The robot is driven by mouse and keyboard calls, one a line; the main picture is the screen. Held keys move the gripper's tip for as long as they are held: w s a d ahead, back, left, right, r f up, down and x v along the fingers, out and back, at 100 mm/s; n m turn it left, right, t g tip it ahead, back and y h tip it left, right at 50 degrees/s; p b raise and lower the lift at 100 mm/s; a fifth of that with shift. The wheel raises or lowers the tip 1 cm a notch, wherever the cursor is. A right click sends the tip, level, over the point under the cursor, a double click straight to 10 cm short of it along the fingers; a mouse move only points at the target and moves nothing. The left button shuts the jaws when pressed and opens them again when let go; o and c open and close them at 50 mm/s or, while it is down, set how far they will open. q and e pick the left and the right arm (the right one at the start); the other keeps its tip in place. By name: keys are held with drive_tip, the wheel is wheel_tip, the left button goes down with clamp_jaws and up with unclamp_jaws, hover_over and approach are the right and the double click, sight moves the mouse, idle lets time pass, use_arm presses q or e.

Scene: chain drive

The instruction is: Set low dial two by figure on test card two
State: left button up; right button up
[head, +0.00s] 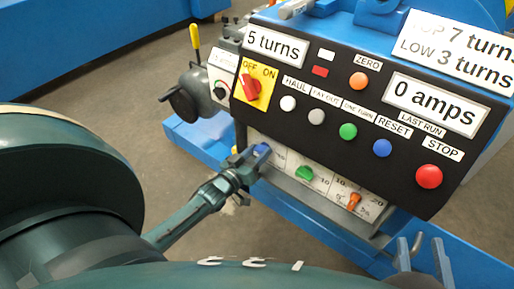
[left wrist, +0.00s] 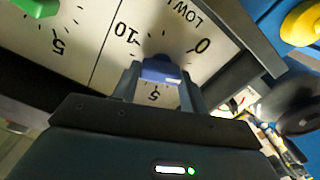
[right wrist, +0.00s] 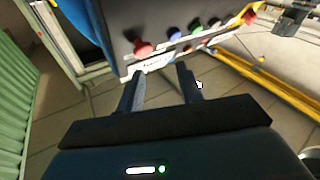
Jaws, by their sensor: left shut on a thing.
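The low dial with a blue knob (head: 262,150) is at the left end of the white dial strip under the black panel. In the left wrist view the blue knob (left wrist: 160,72) sits on a scale with 0, 5 and 10, beside a partly hidden "LOW" label. My left gripper (head: 250,160) is shut on this knob, one finger on each side. A white card (head: 455,50) reads "LOW 3 turns" below a partly cut-off line ending "7 turns"; no card number is legible. My right gripper (right wrist: 160,88) is open and empty, near the panel's red button end.
A green knob (head: 304,173) and an orange knob (head: 353,201) stand right of the blue one. The panel carries a red STOP button (head: 428,176), several other buttons, a red switch (head: 250,87), and displays "5 turns" (head: 276,45) and "0 amps" (head: 434,103).

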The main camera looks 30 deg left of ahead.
use_arm(q)
drive_tip(key=m+p, duration=0.1)
drive_tip(key=m, duration=0.2)
drive_tip(key=shift+r+m, duration=0.1)
drive_tip(key=shift+m, duration=0.2)
drive_tip(key=shift+d+m+p, duration=0.1)
drive_tip(key=shift+m+p, duration=0.35)
drive_tip(key=shift+m, duration=1.25)
use_arm(e)
drive_tip(key=shift+w+d+f+g+h, duration=0.1)
drive_tip(key=shift+d+g+h, duration=0.25)
drive_tip(key=shift+h, duration=0.35)
use_arm(q)
drive_tip(key=o, duration=1)
use_arm(e)
drive_tip(key=shift+f, duration=0.1)
use_arm(q)
drive_tip(key=s+a+p, duration=0.1)
drive_tip(key=s+p, duration=0.2)
drive_tip(key=s, duration=1)
use_arm(e)
drive_tip(key=shift+d+f+m+g+h, duration=0.1)
drive_tip(key=shift+d+m+g+h, duration=0.55)
drive_tip(key=shift+m+g, duration=0.35)
drive_tip(key=shift+a, duration=0.1)
